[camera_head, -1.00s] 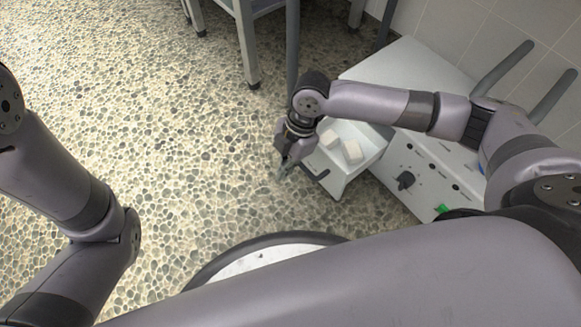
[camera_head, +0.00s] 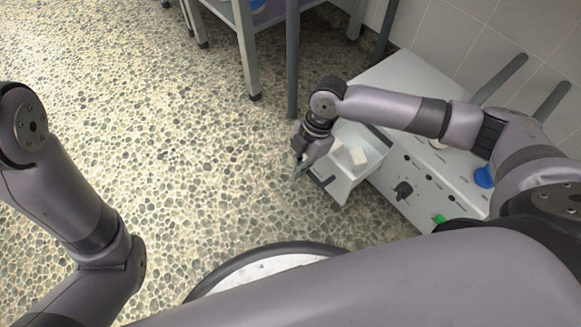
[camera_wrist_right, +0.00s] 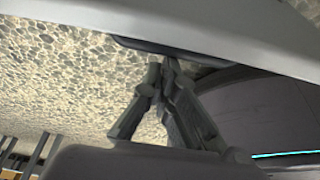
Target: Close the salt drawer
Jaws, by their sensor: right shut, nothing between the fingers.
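The salt drawer (camera_head: 345,186) stands pulled out from the left side of the pale grey machine (camera_head: 408,72). White blocks (camera_head: 353,155) lie inside it. A dark handle (camera_head: 322,176) is on its front. My right gripper (camera_head: 295,178) is shut and empty, just outside the drawer front by the handle. In the right wrist view the shut fingertips (camera_wrist_right: 165,62) are close to the drawer's dark handle (camera_wrist_right: 150,45); whether they touch it I cannot tell. My left arm shows at the left, but its gripper is out of view.
The machine has a dark knob (camera_head: 403,190), a green switch (camera_head: 440,218) and a blue cap (camera_head: 484,176). A grey-legged table (camera_head: 245,45) stands at the back, with a dark post (camera_head: 292,60) near it. The pebbled floor left of the drawer is clear.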

